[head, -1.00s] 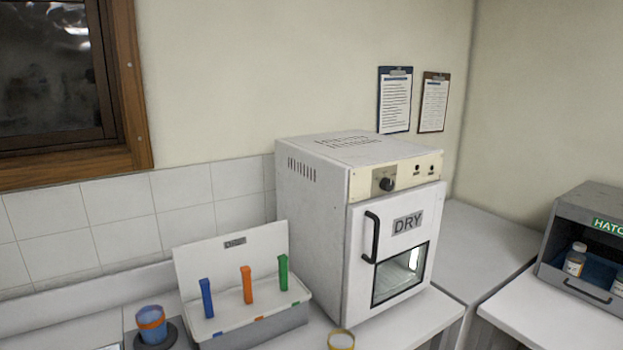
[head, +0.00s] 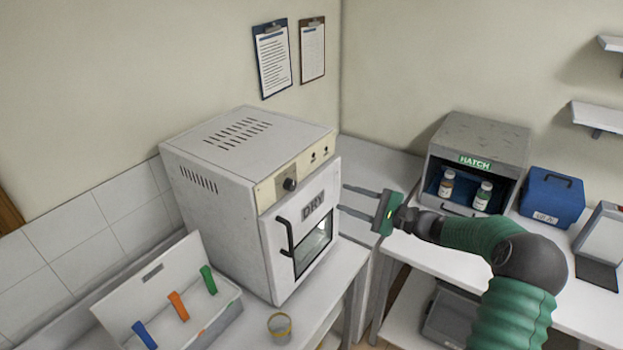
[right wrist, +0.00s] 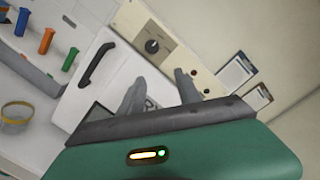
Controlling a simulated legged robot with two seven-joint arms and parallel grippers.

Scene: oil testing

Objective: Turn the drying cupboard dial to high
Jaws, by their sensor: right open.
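The white drying cupboard (head: 222,200), marked DRY on its shut door, stands on the counter at the left of centre in the head view. Its black dial (head: 290,184) sits on the cream panel above the door. The dial also shows in the right wrist view (right wrist: 152,46), but its setting is too small to read. My right gripper (head: 342,198) is open and empty, just right of the cupboard's front, with its fingers pointing left towards the door. In the right wrist view its fingers (right wrist: 157,82) lie below the dial, apart from it. My left gripper is not in view.
A black door handle (head: 284,237) stands out from the cupboard front. An open white box (head: 150,290) with coloured sticks is at lower left, near a yellow-rimmed dish (head: 279,325). The grey hatch (head: 480,140) with two bottles and a blue case (head: 551,194) stand at right.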

